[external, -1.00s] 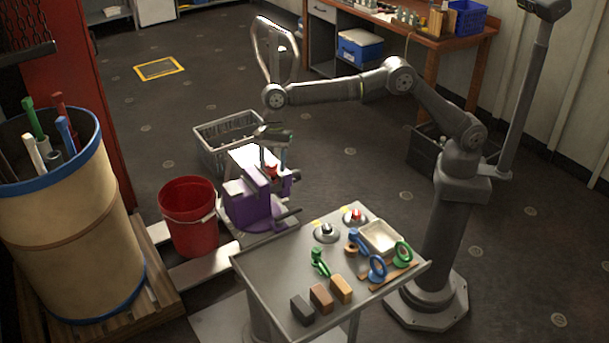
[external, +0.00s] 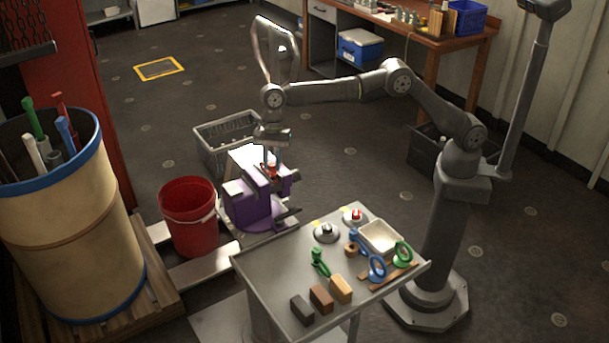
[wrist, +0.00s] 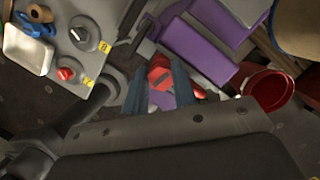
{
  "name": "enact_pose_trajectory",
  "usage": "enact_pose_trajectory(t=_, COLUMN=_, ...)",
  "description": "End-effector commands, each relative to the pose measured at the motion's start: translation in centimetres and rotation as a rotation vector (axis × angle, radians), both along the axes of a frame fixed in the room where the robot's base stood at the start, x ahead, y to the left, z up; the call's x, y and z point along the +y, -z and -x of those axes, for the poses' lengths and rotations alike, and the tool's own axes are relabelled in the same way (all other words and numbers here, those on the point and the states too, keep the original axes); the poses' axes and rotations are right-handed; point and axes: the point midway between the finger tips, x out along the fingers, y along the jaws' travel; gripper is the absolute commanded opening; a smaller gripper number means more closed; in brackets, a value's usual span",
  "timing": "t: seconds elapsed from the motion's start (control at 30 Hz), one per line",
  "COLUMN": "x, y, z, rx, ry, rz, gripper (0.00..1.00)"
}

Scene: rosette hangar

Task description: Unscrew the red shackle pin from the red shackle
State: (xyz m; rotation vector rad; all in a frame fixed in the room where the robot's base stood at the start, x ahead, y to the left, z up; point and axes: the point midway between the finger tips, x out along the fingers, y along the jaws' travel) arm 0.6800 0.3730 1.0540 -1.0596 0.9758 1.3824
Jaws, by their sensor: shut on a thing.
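The purple vise (external: 248,210) stands beyond the grey cart and holds the red shackle (external: 271,172) at its jaws. The shackle is small in the external view and mostly hidden by my fingers. My gripper (external: 271,160) points down over the vise and is shut on the red shackle pin. In the wrist view the red pin head (wrist: 160,74) sits between the two blue-grey fingers of my gripper (wrist: 158,83). A bit of red also shows just right of the right finger. I cannot tell how far the pin is threaded in.
The grey cart (external: 265,270) carries green and blue shackles, several blocks, a white tray (external: 380,237) and two round knobs, one red-topped. A red bucket (external: 188,222) stands left of the vise. A grey crate (external: 228,140) is behind it. A large barrel (external: 65,235) is at left.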

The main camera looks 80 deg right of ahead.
Motion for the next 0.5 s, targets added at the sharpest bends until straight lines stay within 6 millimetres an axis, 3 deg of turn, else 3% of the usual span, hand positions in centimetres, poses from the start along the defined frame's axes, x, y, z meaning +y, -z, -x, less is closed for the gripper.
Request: enact_pose_trajectory(t=0.5, x=0.02, y=0.17, z=-0.08, rx=0.0, ry=-0.634, rz=0.0, gripper=0.0)
